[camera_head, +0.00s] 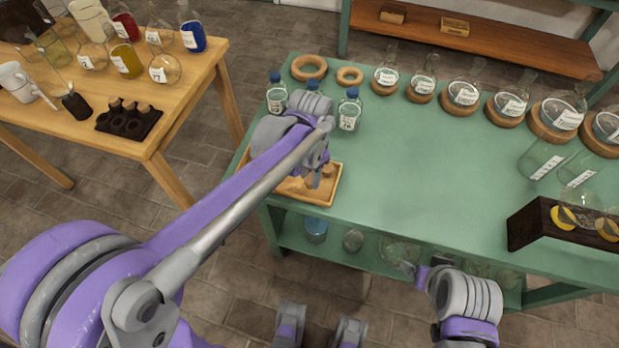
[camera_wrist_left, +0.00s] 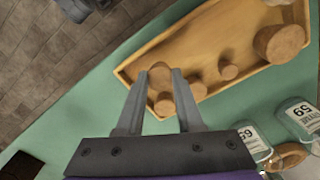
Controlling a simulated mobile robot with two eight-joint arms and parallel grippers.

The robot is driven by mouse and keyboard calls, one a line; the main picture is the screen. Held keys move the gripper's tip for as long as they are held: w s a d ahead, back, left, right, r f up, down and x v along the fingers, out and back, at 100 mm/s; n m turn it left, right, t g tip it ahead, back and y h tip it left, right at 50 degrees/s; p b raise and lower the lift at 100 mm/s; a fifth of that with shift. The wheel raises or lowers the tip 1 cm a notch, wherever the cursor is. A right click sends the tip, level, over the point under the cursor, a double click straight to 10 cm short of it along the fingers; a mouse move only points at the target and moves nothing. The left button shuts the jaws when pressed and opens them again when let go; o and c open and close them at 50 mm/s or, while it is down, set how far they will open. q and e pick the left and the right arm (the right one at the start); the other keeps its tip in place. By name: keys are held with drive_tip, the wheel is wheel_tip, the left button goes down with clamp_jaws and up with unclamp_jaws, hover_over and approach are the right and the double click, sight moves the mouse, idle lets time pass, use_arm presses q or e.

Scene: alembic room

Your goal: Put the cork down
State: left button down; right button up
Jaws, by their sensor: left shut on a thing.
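The cork (camera_wrist_left: 160,75) is light brown and round-topped, between the fingertips of my left gripper (camera_wrist_left: 159,72). My left gripper is shut on it, over the near edge of a shallow wooden tray (camera_wrist_left: 200,42). Several other corks of different sizes are in the tray, among them a large one (camera_wrist_left: 279,43) and a small one (camera_wrist_left: 229,72). I cannot tell whether the held cork touches the tray. In the head view, my left gripper (camera_head: 313,178) hides part of the tray (camera_head: 337,188). My right gripper (camera_head: 415,272) is low by the table's front edge, its jaws unclear.
The tray stands on a green table (camera_head: 420,180). Capped bottles (camera_head: 348,112) stand just behind it. Cork rings (camera_head: 309,67) and round flasks (camera_head: 461,93) line the back edge. A dark wooden stand (camera_head: 535,225) is at the right. The table's middle is clear.

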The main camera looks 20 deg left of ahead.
use_arm(q)
drive_tip(key=shift+f, duration=0.85)
drive_tip(key=shift+f, duration=0.15)
drive_tip(key=c, duration=0.5)
unclamp_jaws()
drive_tip(key=shift+c, duration=0.2)
